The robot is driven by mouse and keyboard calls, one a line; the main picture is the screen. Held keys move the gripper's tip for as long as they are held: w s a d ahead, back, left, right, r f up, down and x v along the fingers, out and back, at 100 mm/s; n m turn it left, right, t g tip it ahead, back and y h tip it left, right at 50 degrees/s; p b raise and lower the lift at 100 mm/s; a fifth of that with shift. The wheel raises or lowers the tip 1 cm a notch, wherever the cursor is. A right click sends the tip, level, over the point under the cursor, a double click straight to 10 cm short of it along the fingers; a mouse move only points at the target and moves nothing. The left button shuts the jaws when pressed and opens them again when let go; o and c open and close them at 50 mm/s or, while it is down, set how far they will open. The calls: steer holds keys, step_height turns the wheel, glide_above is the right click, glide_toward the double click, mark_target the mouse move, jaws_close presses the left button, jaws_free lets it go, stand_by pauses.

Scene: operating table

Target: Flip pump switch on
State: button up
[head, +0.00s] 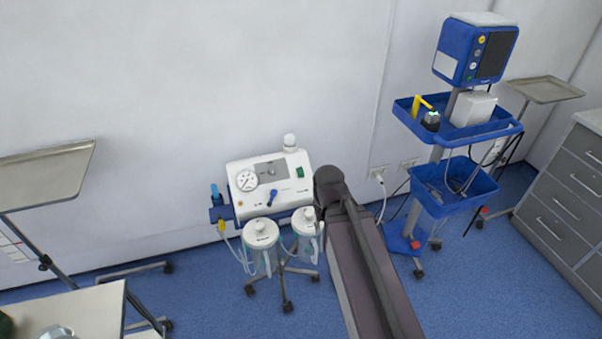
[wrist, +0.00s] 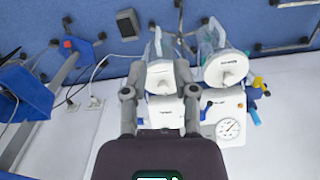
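The white suction pump (head: 265,193) stands on a wheeled stand against the wall, with a round gauge, a blue knob and a small green switch (head: 300,171) on its front panel. My arm reaches up to the right side of the pump in the head view, and its end hides my gripper there. In the wrist view, which is upside down, my gripper (wrist: 158,72) has its two fingers spread apart with nothing held between them. The pump's front (wrist: 232,112) shows beyond and right of the fingers. The switch cannot be made out there.
Two clear canisters with white lids (head: 262,234) hang in front of the pump, close to my arm. A blue monitor cart (head: 468,140) stands to the right, with cables and wall sockets between. A metal tray table (head: 45,175) and grey drawers (head: 565,200) flank the area.

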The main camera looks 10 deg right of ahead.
steer(key=shift+w, duration=0.25)
jaws_close()
steer(key=w+d+r+n+t+b, duration=0.1)
steer(key=w+t, duration=0.4)
steer(key=w, duration=2.4)
steer(key=shift+n+t+y, duration=0.3)
steer(key=shift+y, duration=0.1)
steer(key=shift+d, duration=0.1)
